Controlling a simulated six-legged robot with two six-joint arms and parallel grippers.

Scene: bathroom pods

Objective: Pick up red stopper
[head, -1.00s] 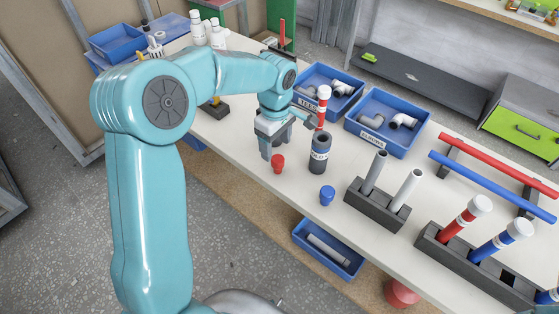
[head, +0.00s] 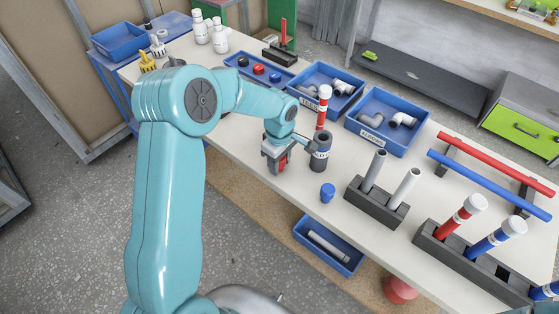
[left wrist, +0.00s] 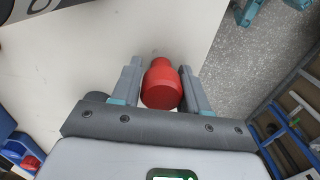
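The red stopper (left wrist: 162,85) sits between the two fingers of my left gripper (left wrist: 163,92) in the left wrist view. The fingers press up to it on both sides with no gap that I can see. In the head view my left gripper (head: 277,160) is low over the white table, and a bit of red shows between its fingers; most of the stopper is hidden there. I cannot tell whether the stopper still touches the table.
A dark grey cylinder (head: 320,153) stands close to the right of my left gripper, with a red-and-white tube (head: 323,108) behind it. A blue stopper (head: 327,194) stands in front. A grey block with two tubes (head: 376,203) is further right. Blue bins (head: 388,121) lie behind.

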